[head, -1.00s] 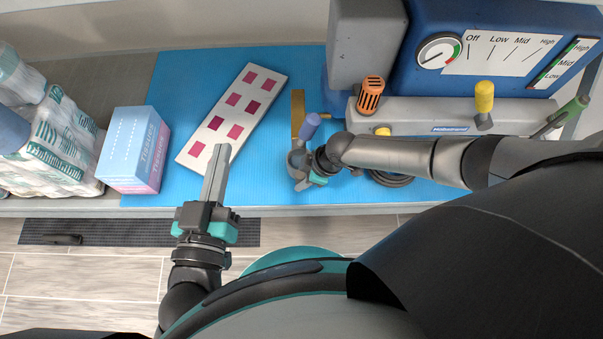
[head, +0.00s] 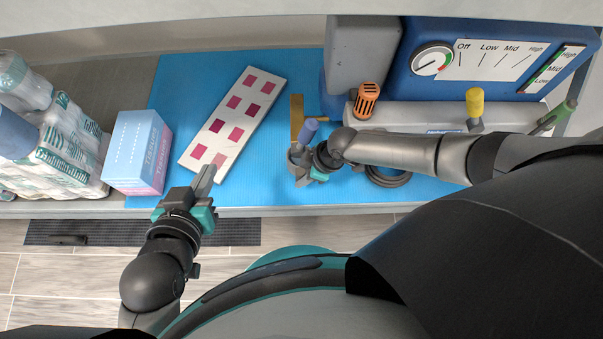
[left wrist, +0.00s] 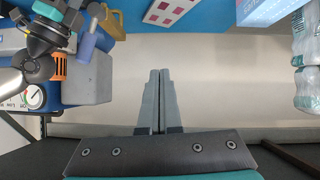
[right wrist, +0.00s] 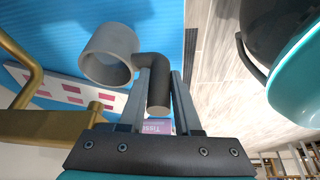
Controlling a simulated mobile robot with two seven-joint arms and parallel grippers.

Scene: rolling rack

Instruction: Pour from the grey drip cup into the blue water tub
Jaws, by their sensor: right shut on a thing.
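The grey drip cup (right wrist: 108,55) is a short open cylinder with a dark bent handle (right wrist: 158,82). My right gripper (right wrist: 160,78) is shut on that handle. In the head view the cup (head: 298,160) is small and partly hidden by my right gripper (head: 314,165), over the blue mat. Its contents cannot be seen. My left gripper (left wrist: 160,74) is shut and empty; in the head view it (head: 205,174) is near the lower end of the white panel. I cannot clearly identify the blue water tub; a blue body (head: 333,98) stands behind the cup, beside a grey block.
A white panel with magenta squares (head: 232,115) lies on the blue mat (head: 180,80). A tissue box (head: 138,150) and wrapped packs (head: 60,150) stand left. A blue dial machine (head: 430,30), an orange cap (head: 367,98) and a yellow knob (head: 475,100) are right. A brass piece (head: 297,112) is behind the cup.

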